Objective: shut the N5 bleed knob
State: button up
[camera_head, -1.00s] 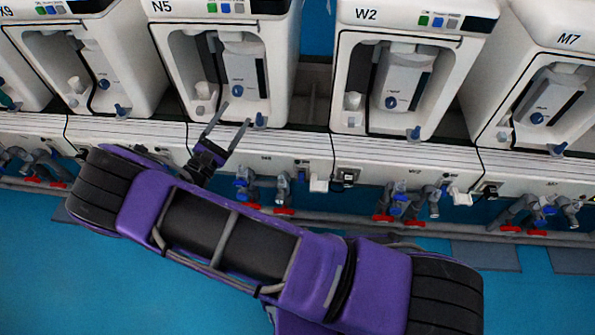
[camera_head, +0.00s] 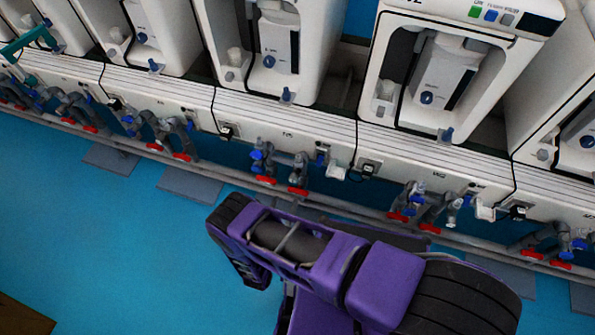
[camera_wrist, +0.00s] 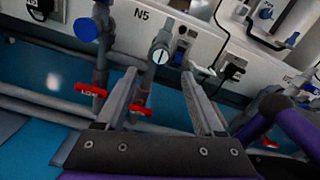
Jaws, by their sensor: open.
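In the wrist view the N5 panel (camera_wrist: 118,24) carries its label. Below the label, a small pale round knob with a slot-like mark (camera_wrist: 160,54) tops a grey valve pipe; no lettering names it as the bleed knob. My gripper (camera_wrist: 159,75) is open and empty. Its two fingers point up towards the panel, one to each side of that pipe in the picture; I see no clear contact. A larger blue knob (camera_wrist: 85,29) is on the pipe to the left. In the head view, the N5 valves (camera_head: 298,170) show under the panel; my gripper is hidden there.
Red handles (camera_wrist: 90,90) and (camera_wrist: 139,109) sit low on the pipes. A black plug (camera_wrist: 234,69) and cable are to the right. In the head view, W2 valves (camera_head: 420,203) stand to the right. The blue floor (camera_head: 110,240) is clear at left.

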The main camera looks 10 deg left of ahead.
aim_at(297, 172)
jog(key=w, duration=0.8)
jog(key=w+d, duration=0.1)
jog(key=w, duration=0.3)
jog(key=shift+w, duration=0.4)
grip_shut()
